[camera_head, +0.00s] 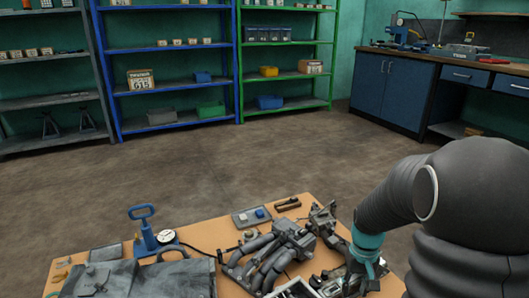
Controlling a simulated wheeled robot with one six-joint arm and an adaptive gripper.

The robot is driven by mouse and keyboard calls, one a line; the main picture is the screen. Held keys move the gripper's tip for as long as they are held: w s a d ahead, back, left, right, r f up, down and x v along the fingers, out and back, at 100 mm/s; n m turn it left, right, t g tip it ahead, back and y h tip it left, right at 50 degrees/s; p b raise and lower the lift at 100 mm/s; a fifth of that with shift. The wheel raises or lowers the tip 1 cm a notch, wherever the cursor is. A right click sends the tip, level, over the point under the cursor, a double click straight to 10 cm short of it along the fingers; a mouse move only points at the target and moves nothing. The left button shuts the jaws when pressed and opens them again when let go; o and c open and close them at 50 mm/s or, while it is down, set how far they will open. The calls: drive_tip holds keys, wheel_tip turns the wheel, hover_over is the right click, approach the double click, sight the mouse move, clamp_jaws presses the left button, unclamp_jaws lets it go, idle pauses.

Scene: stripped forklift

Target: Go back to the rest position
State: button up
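My arm comes in from the right edge of the head view and bends down over the right side of a tan workbench. My gripper (352,283) is at the arm's lower end, below a teal band, low over the metal parts there. Its fingers are small and blend with the parts around them. I cannot tell whether they are open or shut, or whether they hold anything.
The tan workbench (318,268) carries a grey pipe manifold (272,252), a blue pump with gauge (152,240), a small tray (251,216) and a dark metal block (150,281). Shelving (170,88) and a blue cabinet (392,90) stand behind. The floor between is clear.

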drive_tip(key=s+a+r+t+p, duration=0.1)
drive_tip(key=s+a+r+t, duration=0.2)
drive_tip(key=s+r, duration=0.5)
drive_tip(key=s+a+r+t, duration=0.3)
drive_tip(key=s+a+r, duration=0.2)
drive_tip(key=s+r, duration=0.4)
wheel_tip(320, 180, up, 4)
drive_tip(key=shift+t+p, duration=0.3)
drive_tip(key=shift+p, duration=0.05)
drive_tip(key=shift+o, duration=0.3)
